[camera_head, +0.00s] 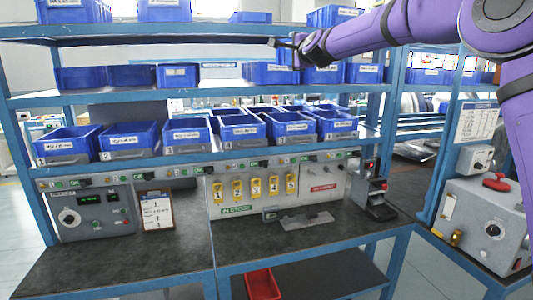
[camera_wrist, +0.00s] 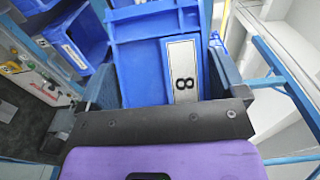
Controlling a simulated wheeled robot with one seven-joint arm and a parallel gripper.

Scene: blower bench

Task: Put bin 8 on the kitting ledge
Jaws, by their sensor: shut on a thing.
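Bin 8 is a blue bin (camera_wrist: 142,72) with a white label reading 8 (camera_wrist: 183,75). In the wrist view it fills the space between the fingers of my gripper (camera_wrist: 163,65), which is shut on it. In the head view my gripper (camera_head: 292,43) is at the upper middle, between the top and second shelves. The held bin is hard to separate there from the blue bins behind. No label in view names the kitting ledge, so I cannot tell which surface it is.
Several blue bins (camera_head: 188,136) stand on the lower shelf of the blue rack (camera_head: 22,100). More bins (camera_head: 178,76) stand above. The dark bench (camera_head: 150,258) holds a clipboard (camera_head: 157,211) and a grey bracket (camera_head: 304,222). A red bin (camera_head: 262,285) sits below.

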